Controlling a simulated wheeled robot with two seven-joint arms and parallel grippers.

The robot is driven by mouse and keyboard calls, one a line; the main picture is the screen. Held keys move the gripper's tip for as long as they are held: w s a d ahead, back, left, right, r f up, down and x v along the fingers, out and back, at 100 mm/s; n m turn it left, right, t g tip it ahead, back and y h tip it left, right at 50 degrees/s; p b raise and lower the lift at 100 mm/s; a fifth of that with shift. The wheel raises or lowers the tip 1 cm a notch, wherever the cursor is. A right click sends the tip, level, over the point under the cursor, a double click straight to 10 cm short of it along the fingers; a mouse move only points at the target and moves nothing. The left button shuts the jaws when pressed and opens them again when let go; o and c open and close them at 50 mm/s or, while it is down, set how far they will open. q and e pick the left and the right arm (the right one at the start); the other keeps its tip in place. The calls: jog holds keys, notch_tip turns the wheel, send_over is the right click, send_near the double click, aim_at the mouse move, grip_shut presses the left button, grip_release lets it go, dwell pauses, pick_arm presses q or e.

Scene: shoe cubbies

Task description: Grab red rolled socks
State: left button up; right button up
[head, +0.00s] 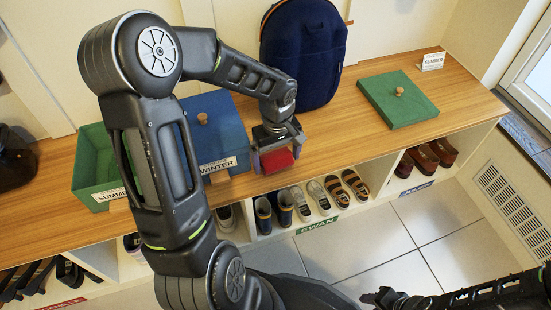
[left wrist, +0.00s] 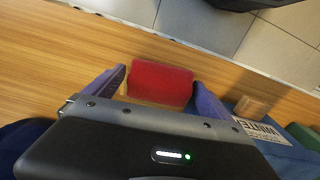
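The red rolled socks (head: 277,161) lie at the front edge of the wooden bench top, by the blue WINTER box. My left gripper (head: 279,155) is over them, with its purple fingers on either side. In the left wrist view the red socks (left wrist: 161,83) sit between the fingertips. A narrow gap shows at the left finger, and the right finger is very close or touching. The fingers are wide apart and look open around the socks. My right arm shows dark at the bottom right of the head view; its fingers cannot be made out.
The blue WINTER box (head: 217,135) stands lidded left of my left gripper. An open green SUMMER box (head: 94,160) is farther left. A dark blue backpack (head: 303,55) stands behind. A green lid (head: 397,99) lies at right on the bench. Shoes fill cubbies below.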

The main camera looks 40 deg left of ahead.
aim_at(277, 155)
pick_arm(q)
jog(key=c, duration=1.2)
notch_tip(277, 155, up, 18)
jog(key=p, duration=0.5)
